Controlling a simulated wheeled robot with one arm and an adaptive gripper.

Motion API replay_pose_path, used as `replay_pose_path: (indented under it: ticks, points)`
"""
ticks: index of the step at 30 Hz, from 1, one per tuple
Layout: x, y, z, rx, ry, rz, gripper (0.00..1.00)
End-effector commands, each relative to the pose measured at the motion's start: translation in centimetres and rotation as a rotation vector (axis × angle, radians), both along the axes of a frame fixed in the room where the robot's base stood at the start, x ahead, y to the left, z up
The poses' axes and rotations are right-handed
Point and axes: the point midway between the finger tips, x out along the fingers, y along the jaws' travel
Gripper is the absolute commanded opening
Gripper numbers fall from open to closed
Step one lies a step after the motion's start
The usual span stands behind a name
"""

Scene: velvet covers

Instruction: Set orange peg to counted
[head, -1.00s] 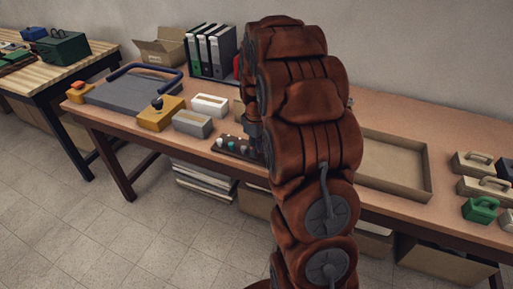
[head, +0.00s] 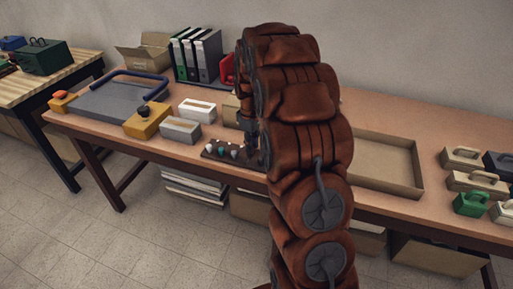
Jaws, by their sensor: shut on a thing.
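A dark peg board (head: 215,156) lies near the table's front edge, left of my arm. Several small pegs show on it, pale ones and a teal one (head: 222,152). I cannot make out an orange peg. My gripper (head: 251,143) shows only as a dark sliver at the board's right end, mostly hidden behind my brown padded arm. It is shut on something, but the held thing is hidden. The right part of the board is also hidden by the arm.
White (head: 197,110) and grey (head: 180,131) boxes and a yellow box with a black knob (head: 147,119) stand to the left. Binders (head: 197,58) stand behind. A shallow tray (head: 385,172) and handled blocks (head: 477,181) are to the right.

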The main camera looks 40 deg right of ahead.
Motion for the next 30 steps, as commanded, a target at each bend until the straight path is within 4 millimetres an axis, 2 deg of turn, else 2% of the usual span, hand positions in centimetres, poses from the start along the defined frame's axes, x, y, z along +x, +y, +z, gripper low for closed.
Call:
replay_pose_path:
  ticks: [7, 8, 15, 25, 30]
  points:
    - [0.0, 0.0, 0.0, 0.000, 0.002, 0.002, 0.00]
    - [0.0, 0.0, 0.0, 0.000, 0.002, 0.001, 0.21]
    - [0.0, 0.0, 0.0, 0.000, 0.001, 0.000, 0.46]
    - [0.0, 0.0, 0.1, 0.000, 0.000, 0.000, 0.46]
    - [0.1, 0.0, 1.7, 0.000, -0.001, 0.000, 0.46]
